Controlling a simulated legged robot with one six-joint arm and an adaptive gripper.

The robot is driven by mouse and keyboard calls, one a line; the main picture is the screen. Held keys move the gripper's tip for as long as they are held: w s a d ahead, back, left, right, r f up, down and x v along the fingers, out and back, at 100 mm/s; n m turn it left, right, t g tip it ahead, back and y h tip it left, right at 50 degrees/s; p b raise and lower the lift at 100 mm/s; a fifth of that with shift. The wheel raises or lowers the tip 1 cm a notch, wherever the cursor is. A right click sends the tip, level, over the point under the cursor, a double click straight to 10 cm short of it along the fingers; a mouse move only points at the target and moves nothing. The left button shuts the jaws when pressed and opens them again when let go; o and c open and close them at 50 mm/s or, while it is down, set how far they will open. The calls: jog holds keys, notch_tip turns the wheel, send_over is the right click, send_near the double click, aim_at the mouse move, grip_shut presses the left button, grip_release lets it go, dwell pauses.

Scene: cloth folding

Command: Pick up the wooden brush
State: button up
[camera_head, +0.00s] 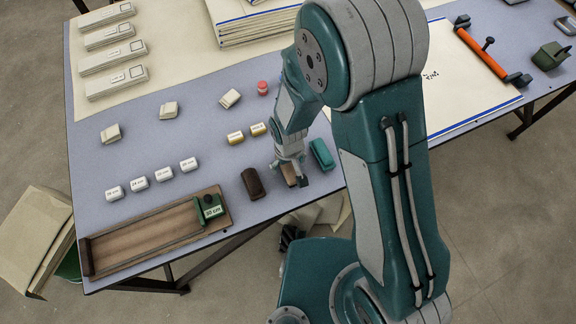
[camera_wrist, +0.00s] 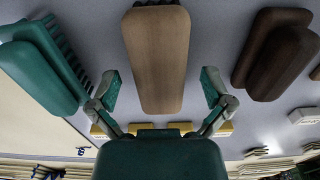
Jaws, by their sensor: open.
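The wooden brush (camera_wrist: 156,58) is light brown and lies on the table, lengthwise in the wrist view, between the two open fingers of my gripper (camera_wrist: 160,88). Clear gaps show on both sides of it, and neither finger appears to touch it. In the head view, my gripper (camera_head: 290,178) is low over the table's front edge, and the wooden brush (camera_head: 289,174) is partly hidden beneath it. A teal brush (camera_wrist: 42,62) and a dark brown brush (camera_wrist: 274,54) lie on either side of it in the wrist view.
In the head view, the dark brown brush (camera_head: 253,184) is left of my gripper and the teal brush (camera_head: 321,154) is right. A wooden tray (camera_head: 150,228) with a green block (camera_head: 208,209) stands front left.

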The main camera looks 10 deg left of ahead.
jog(key=c, duration=1.2)
jog(key=shift+c, duration=0.2)
